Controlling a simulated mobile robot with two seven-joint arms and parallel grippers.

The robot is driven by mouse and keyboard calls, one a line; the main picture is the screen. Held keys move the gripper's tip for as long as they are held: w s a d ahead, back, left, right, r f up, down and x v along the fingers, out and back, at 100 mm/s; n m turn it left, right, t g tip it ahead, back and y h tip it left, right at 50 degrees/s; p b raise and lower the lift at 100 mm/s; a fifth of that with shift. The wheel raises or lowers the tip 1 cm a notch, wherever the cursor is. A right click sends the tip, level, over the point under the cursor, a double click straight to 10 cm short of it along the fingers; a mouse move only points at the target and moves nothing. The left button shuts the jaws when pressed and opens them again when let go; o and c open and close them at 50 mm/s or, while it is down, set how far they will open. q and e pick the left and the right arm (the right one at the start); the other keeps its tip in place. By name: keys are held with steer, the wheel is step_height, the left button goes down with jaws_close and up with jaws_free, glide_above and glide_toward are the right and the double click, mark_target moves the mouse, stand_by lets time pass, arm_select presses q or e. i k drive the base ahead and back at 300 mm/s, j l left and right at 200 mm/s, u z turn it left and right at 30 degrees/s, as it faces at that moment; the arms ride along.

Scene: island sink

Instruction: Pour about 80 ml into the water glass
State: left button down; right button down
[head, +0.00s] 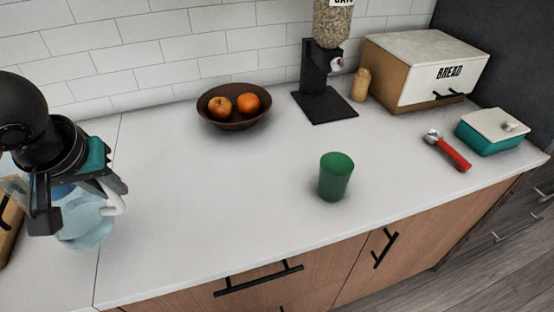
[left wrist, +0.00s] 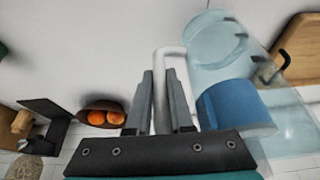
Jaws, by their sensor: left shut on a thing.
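A green tumbler (head: 335,178), the only drinking vessel in view, stands upright on the counter right of centre in the head view. Its inside is hidden. My left gripper (head: 112,190) is at the far left, well away from the tumbler. It is shut on the white handle of a clear pitcher (head: 85,230). In the left wrist view the fingers (left wrist: 160,88) close around the handle (left wrist: 168,55), and the clear pitcher (left wrist: 217,65) holds blue water (left wrist: 235,106). I cannot tell whether the pitcher touches the counter. My right gripper is out of view.
A brown fruit bowl (head: 235,122), a black grain dispenser (head: 318,85), a wooden shaker (head: 361,85) and a bread box (head: 415,75) stand along the back. A red-handled tool (head: 452,155) and a teal butter dish (head: 490,135) lie right. The counter between pitcher and tumbler is clear.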

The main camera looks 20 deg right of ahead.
mark_target(336, 168)
steer(key=j+z, duration=0.1)
steer(key=z, duration=0.3)
steer(key=j+z, duration=0.1)
steer(key=z, duration=0.3)
steer(key=j+z, duration=0.1)
steer(key=z, duration=0.35)
steer(key=k+z, duration=0.1)
steer(key=z, duration=0.3)
